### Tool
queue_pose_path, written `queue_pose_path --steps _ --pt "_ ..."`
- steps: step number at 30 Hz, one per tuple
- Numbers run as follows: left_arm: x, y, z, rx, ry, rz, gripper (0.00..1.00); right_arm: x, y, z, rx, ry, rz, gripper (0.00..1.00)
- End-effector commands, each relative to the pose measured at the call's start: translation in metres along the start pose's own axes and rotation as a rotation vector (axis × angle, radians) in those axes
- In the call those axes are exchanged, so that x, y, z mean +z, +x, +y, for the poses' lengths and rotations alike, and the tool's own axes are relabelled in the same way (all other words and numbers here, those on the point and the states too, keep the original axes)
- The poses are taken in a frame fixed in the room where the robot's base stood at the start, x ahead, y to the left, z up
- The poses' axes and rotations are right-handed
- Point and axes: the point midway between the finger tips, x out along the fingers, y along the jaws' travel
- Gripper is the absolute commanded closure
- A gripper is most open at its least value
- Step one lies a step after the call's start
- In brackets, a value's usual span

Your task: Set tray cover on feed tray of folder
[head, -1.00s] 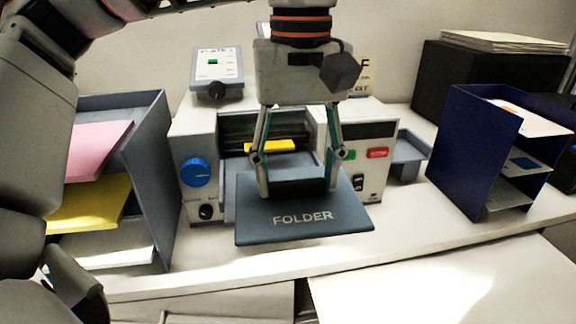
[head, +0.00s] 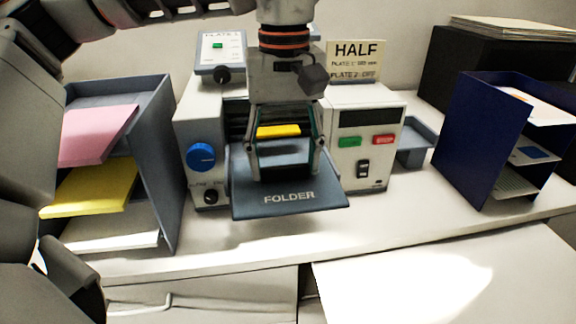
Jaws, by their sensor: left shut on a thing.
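The tray cover (head: 290,199) is a flat blue-grey plate lettered FOLDER. My left gripper (head: 286,172) reaches down from above and is shut on the raised dark middle part of the cover. The folder (head: 345,172) is a white machine with a blue knob on its left and green and red buttons on its right. The cover is at the front of the folder, between its two side housings, with its front edge jutting out. The feed tray is mostly hidden behind the cover and gripper, so I cannot tell whether they touch. My right gripper is out of view.
A grey paper rack (head: 160,160) with pink, yellow and white sheets stands left of the folder. A dark blue rack (head: 470,140) stands right. A HALF sign (head: 356,62) is behind. The white counter (head: 390,222) in front is clear.

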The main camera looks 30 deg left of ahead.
Motion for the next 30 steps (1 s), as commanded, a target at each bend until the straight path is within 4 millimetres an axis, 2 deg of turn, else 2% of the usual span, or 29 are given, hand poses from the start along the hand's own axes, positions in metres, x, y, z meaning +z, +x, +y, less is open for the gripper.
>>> queue_pose_path --steps 15,29,30 --pt "-0.042 0.003 0.000 0.001 -0.001 0.001 0.69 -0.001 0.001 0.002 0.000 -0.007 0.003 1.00" --pt "-0.048 0.004 0.000 0.001 0.000 0.001 0.69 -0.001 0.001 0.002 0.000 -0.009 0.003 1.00" --pt "-0.048 0.004 0.000 0.001 0.000 0.001 0.40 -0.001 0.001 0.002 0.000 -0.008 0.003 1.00"
